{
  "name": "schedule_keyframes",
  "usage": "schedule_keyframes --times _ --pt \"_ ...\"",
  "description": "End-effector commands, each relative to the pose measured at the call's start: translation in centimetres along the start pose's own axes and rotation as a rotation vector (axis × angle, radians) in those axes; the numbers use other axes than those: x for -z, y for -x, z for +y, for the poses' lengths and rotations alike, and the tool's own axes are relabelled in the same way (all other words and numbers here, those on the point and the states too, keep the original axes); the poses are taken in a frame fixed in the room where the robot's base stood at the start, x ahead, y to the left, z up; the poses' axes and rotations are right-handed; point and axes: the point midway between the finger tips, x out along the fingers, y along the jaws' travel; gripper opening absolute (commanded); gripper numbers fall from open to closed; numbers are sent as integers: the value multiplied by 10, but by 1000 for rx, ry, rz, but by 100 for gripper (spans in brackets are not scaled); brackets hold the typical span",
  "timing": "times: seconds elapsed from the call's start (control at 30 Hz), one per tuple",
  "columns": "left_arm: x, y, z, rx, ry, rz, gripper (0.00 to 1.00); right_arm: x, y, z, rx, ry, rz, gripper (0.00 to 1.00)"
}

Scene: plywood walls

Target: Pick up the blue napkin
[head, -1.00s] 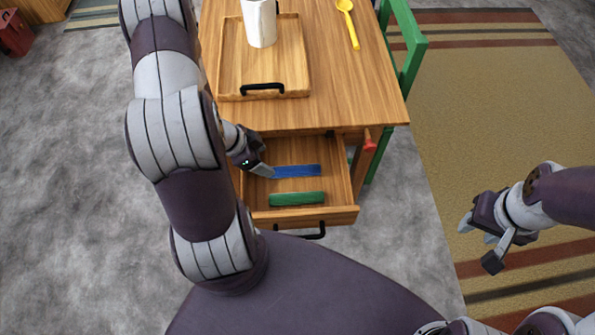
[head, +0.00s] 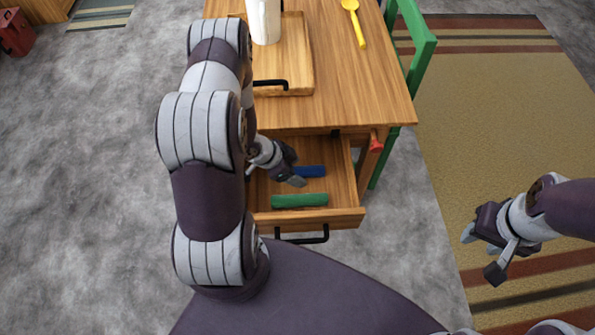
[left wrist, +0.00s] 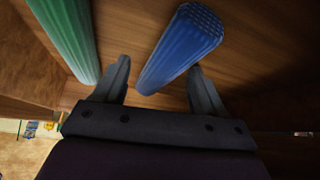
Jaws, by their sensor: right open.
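The rolled blue napkin (head: 313,171) lies in the open drawer (head: 342,216), its left part hidden behind my left gripper (head: 293,180) in the head view. In the left wrist view the blue napkin (left wrist: 181,46) is between the two spread fingers of my left gripper (left wrist: 160,85), with a gap to each finger. The left gripper is open and holds nothing. My right gripper (head: 480,253) is open and empty, out over the rug at the right, away from the drawer.
A rolled green napkin (head: 299,201) lies nearer the drawer front; it also shows beside the left finger in the wrist view (left wrist: 66,38). Above the drawer, the wooden table (head: 350,90) carries a tray (head: 298,60), a white cup (head: 264,20) and a yellow spoon (head: 355,22). A green chair (head: 417,60) stands at the right.

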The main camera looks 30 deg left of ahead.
Motion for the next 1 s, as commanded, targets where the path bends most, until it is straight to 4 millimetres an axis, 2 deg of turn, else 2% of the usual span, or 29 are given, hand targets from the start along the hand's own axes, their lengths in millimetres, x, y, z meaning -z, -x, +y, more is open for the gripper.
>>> schedule_keyframes --times 0.03,0.17,0.2,0.7,0.77,0.87,1.0 --pt "0 0 0 0 0 0 58 0 0 0 0 0 0 43" --pt "0 0 0 0 0 0 16 0 0 0 0 0 0 43" --pt "0 0 0 0 0 0 10 0 0 0 0 0 0 43" --pt "0 1 0 0 0 -1 8 0 0 0 0 0 0 43" --pt "2 2 1 1 -1 0 1 0 1 0 0 0 0 43" --pt "8 9 4 0 -1 0 1 0 4 0 0 0 0 43" --pt "23 32 3 2 -3 0 1 2 14 0 0 0 0 43"
